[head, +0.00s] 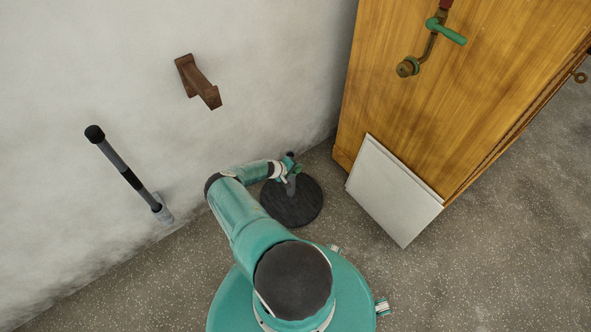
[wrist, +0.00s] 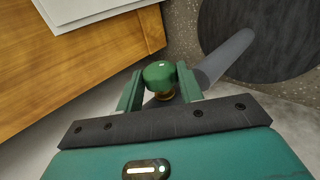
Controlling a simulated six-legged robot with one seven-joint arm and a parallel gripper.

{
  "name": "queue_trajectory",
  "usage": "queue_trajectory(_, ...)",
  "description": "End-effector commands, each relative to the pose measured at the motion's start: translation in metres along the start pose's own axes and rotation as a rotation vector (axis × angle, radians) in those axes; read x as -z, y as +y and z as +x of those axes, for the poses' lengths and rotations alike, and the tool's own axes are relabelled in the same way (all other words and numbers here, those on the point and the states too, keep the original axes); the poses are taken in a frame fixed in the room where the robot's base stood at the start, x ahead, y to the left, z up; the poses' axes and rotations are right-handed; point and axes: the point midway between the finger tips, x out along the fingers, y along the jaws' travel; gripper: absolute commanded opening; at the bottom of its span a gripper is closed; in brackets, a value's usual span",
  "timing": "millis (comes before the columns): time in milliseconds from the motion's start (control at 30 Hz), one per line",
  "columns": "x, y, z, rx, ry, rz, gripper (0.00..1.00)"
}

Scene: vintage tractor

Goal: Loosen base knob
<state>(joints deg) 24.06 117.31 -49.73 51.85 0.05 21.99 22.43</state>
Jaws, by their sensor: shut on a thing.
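The base knob (wrist: 160,74) is green, with a brass-coloured collar under it, and sits on a grey post (wrist: 226,58) that rises from a round dark base (wrist: 262,36). In the wrist view my gripper (wrist: 159,84) has its two green fingers on either side of the knob, shut on it. In the head view my gripper (head: 287,168) is at the top of the post, above the round black base (head: 292,203) on the floor. The knob is small there and hard to tell from the fingers.
A wooden cabinet (head: 455,75) with a green-handled crank stands at the right. White panels (head: 394,190) lean against it. A grey lever (head: 128,173) and a brown bracket (head: 198,82) are at the pale wall on the left. Speckled floor at the lower right is clear.

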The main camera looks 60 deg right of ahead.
Motion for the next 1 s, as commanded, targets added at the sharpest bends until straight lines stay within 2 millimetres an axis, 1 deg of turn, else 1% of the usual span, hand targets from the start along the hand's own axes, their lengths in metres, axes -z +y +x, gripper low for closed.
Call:
queue_trajectory(467, 0.0024, 0.0008, -0.0005, -0.018, 0.005, 0.001, 0.14)
queue_trajectory(500, 0.0024, 0.0008, -0.0005, -0.018, 0.005, 0.001, 0.41)
queue_trajectory(600, 0.002, 0.0006, -0.0004, -0.018, 0.004, 0.001, 0.59)
queue_trajectory(867, 0.0008, 0.0002, -0.0002, -0.017, 0.001, 0.001, 0.59)
queue_trajectory(1000, 0.0017, 0.0002, -0.006, -0.018, 0.002, 0.001, 0.59)
